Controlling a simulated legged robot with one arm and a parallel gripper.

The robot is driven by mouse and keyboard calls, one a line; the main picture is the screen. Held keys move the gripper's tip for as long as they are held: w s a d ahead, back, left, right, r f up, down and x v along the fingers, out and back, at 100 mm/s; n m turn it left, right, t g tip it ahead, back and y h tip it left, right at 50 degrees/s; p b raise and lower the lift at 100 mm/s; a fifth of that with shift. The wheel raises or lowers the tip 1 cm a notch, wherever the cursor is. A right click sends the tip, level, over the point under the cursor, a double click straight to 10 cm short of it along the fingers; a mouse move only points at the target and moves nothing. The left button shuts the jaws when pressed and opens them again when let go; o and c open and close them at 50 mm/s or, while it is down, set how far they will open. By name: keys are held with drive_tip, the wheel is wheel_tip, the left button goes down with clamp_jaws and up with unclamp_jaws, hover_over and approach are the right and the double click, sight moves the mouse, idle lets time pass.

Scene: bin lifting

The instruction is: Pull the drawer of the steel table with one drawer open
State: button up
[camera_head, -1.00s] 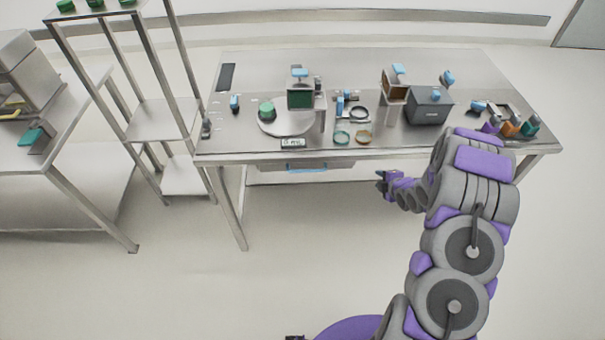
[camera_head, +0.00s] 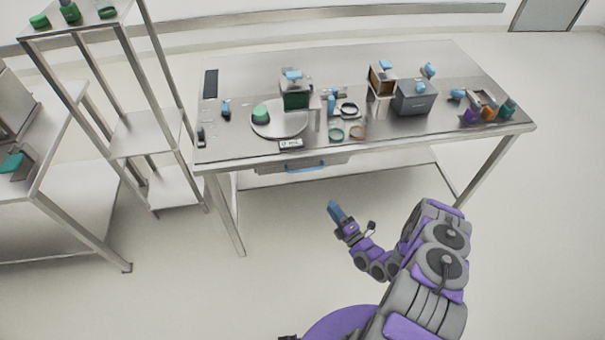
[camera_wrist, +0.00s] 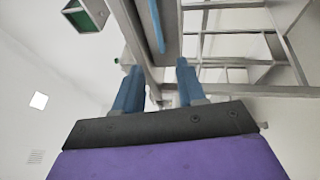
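The steel table (camera_head: 340,65) stands ahead. Its one drawer (camera_head: 262,170) hangs under the front edge, left of the middle, and looks shut. The drawer has a blue bar handle (camera_head: 307,168), which also shows as a blue strip (camera_wrist: 157,28) at the top of the wrist view. My gripper (camera_head: 334,207) is below and in front of the handle, slightly to its right in the head view, and does not touch it. In the wrist view, the two blue fingers of my gripper (camera_wrist: 156,76) are spread apart with nothing between them.
On the tabletop are a round plate (camera_head: 265,125), a grey box (camera_head: 414,100) and several small items. A shelf rack (camera_head: 146,135) stands close to the table's left end. The floor in front of the drawer is clear except for my arm.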

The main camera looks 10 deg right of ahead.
drive_tip(key=b+x, duration=0.3)
drive_tip(key=x, duration=1.4)
drive_tip(key=shift+w+r, duration=0.1)
drive_tip(key=shift+r, duration=0.05)
drive_tip(key=shift+c, duration=0.7)
clamp_jaws()
